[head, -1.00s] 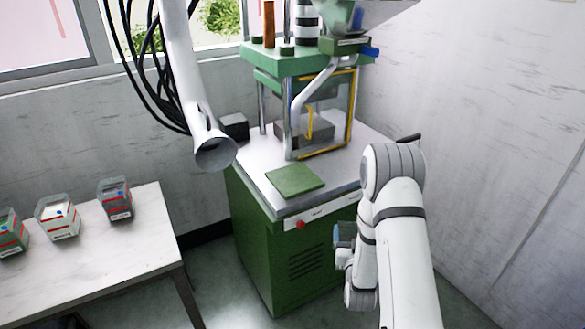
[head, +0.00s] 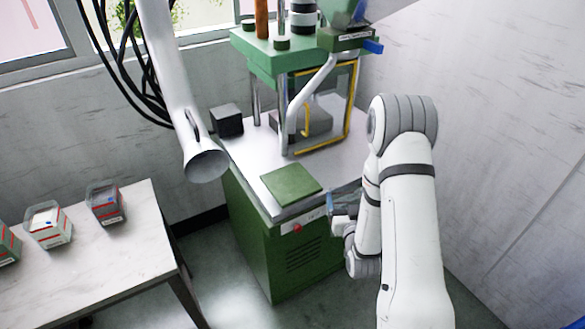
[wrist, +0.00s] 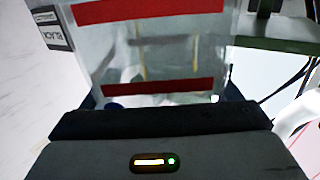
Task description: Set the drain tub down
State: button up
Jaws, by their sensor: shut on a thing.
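In the wrist view, a clear tub (wrist: 150,45) with two red bands fills the middle, close in front of my gripper (wrist: 160,100). A label reading BLACK (wrist: 52,32) shows at its upper left. The dark gripper body spans the bottom and the jaws are shut on the tub. I take this to be the drain tub. In the head view, my gripper (head: 342,215) is low beside the front of the green machine cabinet, mostly behind my arm. The tub cannot be made out there. Its underside is hidden.
The green moulding machine (head: 280,50) stands on a cabinet (head: 285,255) with a green plate (head: 291,185) on its grey top. A white table (head: 110,250) with several clear boxes (head: 107,205) is at left. A white extraction duct (head: 205,160) hangs over the cabinet's left.

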aim_at(294, 123)
jog(key=s+a+r+n+g+y+p, duration=0.1)
jog(key=s+a+r+n+y+p, duration=0.15)
jog(key=r, duration=0.35)
jog(key=s+a+r+n+y+p, duration=0.1)
jog(key=s+a+r+y+p, duration=0.1)
jog(key=a+r+y+p, duration=0.3)
jog(key=w+a+r+b, duration=0.3)
jog(key=w+b, duration=0.1)
jog(key=w+a+r+n+g+b, duration=0.1)
jog(key=w+a+r+b, duration=0.2)
jog(key=w+b, duration=0.1)
jog(key=w+a+r+n+g+b, duration=0.1)
jog(key=w+a+r+b, duration=0.1)
jog(key=w+r+b, duration=0.2)
jog(key=shift+w+a+y, duration=0.1)
jog(key=shift+a+y, duration=0.25)
jog(key=shift+a, duration=0.05)
jog(key=shift+w, duration=0.15)
notch_tip(294, 123, down, 9)
jog(key=shift+a+p, duration=0.15)
jog(key=shift+p, duration=0.3)
jog(key=shift+f, duration=0.15)
